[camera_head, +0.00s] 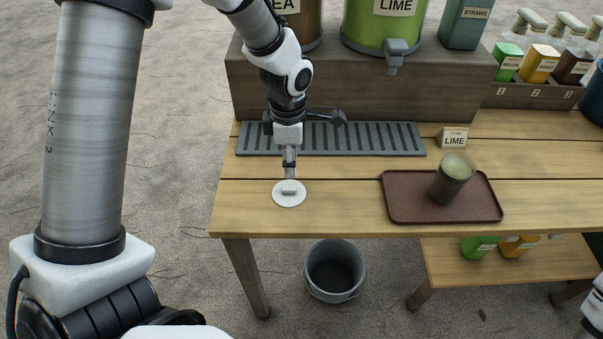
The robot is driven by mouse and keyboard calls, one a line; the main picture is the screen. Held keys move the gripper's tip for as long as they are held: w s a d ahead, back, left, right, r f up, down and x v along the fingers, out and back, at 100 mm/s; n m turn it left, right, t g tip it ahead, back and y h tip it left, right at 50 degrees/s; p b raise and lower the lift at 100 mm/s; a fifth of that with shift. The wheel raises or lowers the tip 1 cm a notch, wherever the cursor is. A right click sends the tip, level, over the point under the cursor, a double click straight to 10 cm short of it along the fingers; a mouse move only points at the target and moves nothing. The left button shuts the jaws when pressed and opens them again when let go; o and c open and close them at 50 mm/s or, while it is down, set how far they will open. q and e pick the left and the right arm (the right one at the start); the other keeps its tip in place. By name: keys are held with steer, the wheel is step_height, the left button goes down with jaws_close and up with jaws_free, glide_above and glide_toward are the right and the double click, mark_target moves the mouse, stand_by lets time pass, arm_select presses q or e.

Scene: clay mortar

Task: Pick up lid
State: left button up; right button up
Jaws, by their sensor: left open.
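A round white lid (278,199) with a small raised knob lies on the front left part of the wooden table. My left gripper (289,173) is just above and behind the lid, pointing down at its knob. It is open, seen nearly edge-on, so the gap between its fingers is hard to make out. Whether a fingertip touches the knob cannot be told. A cup with a green drink (451,184) stands on the brown tray (405,208) to the right. My right gripper is out of view.
A slotted drip grate (390,139) lies behind the lid, below the lime dispenser (380,28) on its wooden stand. A lime sign (453,138) stands behind the tray. A grey bucket (335,292) is on the sand below the table's front edge. Table between lid and tray is clear.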

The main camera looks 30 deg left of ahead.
mark_target(289, 186)
arm_select(q)
steer(key=shift+s+d+f, duration=0.15)
steer(key=shift+s+f, duration=0.6)
steer(key=shift+f, duration=0.2)
step_height(289, 186, down, 5)
steer(key=shift+w, duration=0.15)
steer(key=shift+r, duration=0.15)
steer(key=shift+c, duration=0.4)
steer(key=c, duration=0.7)
